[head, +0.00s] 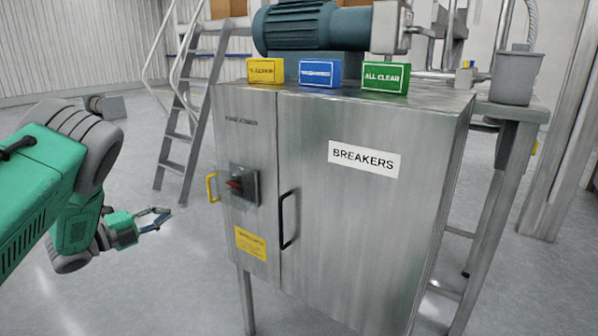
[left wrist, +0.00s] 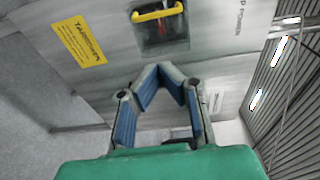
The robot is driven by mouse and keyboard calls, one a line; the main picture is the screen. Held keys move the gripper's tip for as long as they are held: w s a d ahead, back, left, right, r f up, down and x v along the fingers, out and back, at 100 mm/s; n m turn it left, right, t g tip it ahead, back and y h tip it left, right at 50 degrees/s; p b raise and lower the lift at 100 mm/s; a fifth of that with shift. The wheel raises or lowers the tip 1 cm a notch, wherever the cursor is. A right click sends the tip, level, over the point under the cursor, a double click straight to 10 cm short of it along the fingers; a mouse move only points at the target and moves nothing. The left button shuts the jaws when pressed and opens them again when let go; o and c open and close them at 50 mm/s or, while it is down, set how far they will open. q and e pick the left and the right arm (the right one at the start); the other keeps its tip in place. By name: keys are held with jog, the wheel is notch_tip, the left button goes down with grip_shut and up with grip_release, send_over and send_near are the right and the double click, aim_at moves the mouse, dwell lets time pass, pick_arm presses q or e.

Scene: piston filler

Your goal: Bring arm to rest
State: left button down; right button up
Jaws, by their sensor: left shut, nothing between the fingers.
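My left gripper (head: 158,217) is at the left of the head view, in the air to the left of the cabinet and apart from it. Its green arm comes in from the left edge. In the left wrist view the gripper (left wrist: 158,72) has its blue-padded fingers meeting at the tips, with nothing between them. Beyond them are the cabinet's front, a yellow handle (left wrist: 157,14) and a yellow label (left wrist: 79,41). My right gripper is not in view.
Yellow (head: 265,71), blue (head: 319,73) and green (head: 386,77) blocks sit on top. A ladder (head: 190,120) stands behind left.

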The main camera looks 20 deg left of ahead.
pick_arm(q)
jog(key=s+d+f+n+g+y+p, duration=0.1)
jog(key=s+d+f+n+g+y, duration=0.25)
jog(key=s+d+f+n, duration=0.4)
jog(key=s+d+f+n+g+y+p, duration=0.2)
jog(key=s+d+f+n+g+y, duration=0.25)
jog(key=f+n, duration=0.55)
jog(key=s+d+f+n+g, duration=0.1)
jog(key=s+d+g, duration=0.1)
jog(key=s, duration=0.7)
jog(key=s+d+f+n+g+p, duration=0.1)
jog(key=s+d+f+n+g, duration=0.1)
jog(key=s+d, duration=0.3)
jog(key=s+d+f+n+g, duration=0.1)
jog(key=s+d+n+g, duration=0.1)
jog(key=s, duration=1.1)
jog(key=shift+d+f+g, duration=0.2)
jog(key=shift+d+g, duration=0.5)
jog(key=shift+d, duration=0.4)
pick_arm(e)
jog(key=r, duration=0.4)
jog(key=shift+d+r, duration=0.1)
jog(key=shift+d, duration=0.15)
pick_arm(q)
jog(key=shift+a, duration=0.1)
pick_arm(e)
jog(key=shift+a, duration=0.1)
pick_arm(q)
jog(key=shift+w, duration=0.1)
